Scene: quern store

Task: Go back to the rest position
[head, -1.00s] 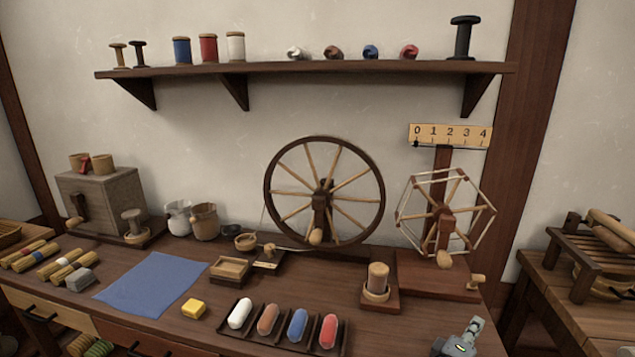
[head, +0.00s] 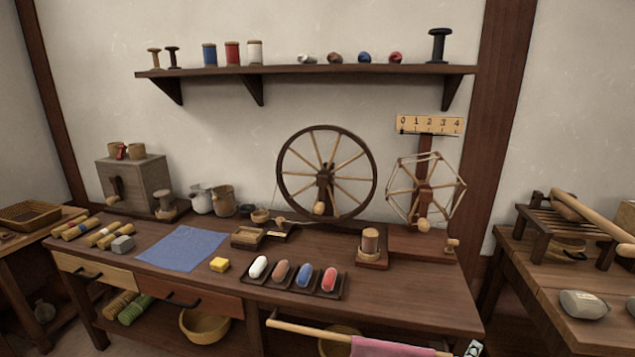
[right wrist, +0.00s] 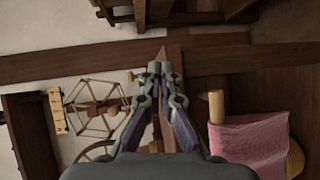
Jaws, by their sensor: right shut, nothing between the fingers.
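My right gripper (head: 474,349) shows only as a small piece at the bottom edge of the head view, below the front right corner of the workbench (head: 420,284). In the right wrist view its two fingers (right wrist: 160,68) are together and hold nothing. The reel (right wrist: 97,108) and a pink cloth (right wrist: 258,145) lie to either side of the fingers in that view. My left gripper is in neither view.
The spinning wheel (head: 326,174) and a tray of coloured rolls (head: 293,281) stand on the bench. A wooden rail (head: 310,329) with the pink cloth (head: 393,348) is at the bench front. A second table (head: 540,262) stands at right.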

